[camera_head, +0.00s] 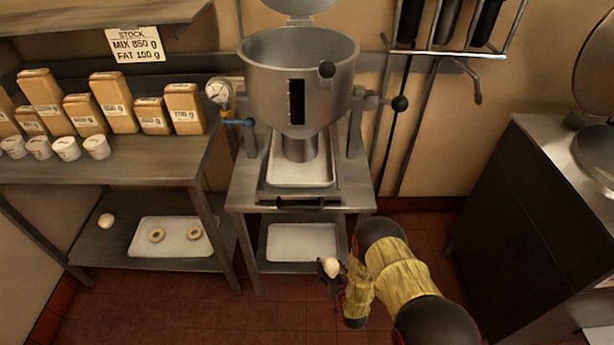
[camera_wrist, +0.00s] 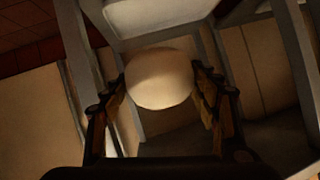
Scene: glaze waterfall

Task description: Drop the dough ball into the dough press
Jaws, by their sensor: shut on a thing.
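A pale dough ball (camera_head: 331,266) is held between the fingers of my gripper (camera_head: 329,268), low in front of the press stand. In the wrist view the round dough ball (camera_wrist: 160,78) sits between the two dark fingers of my gripper (camera_wrist: 163,95). The dough press (camera_head: 298,80) is a large metal hopper with an open top and a dark slot in its front. It stands on a metal stand, above and behind my gripper. Its inside is partly in view and looks empty.
A tray (camera_head: 300,172) lies under the press, and another tray (camera_head: 303,243) is on the stand's lower shelf. The left table (camera_head: 120,165) holds packages and tubs. Its lower shelf has a pale ball (camera_head: 106,220) and a tray with two rings (camera_head: 170,250). A dark cabinet (camera_head: 535,200) stands right.

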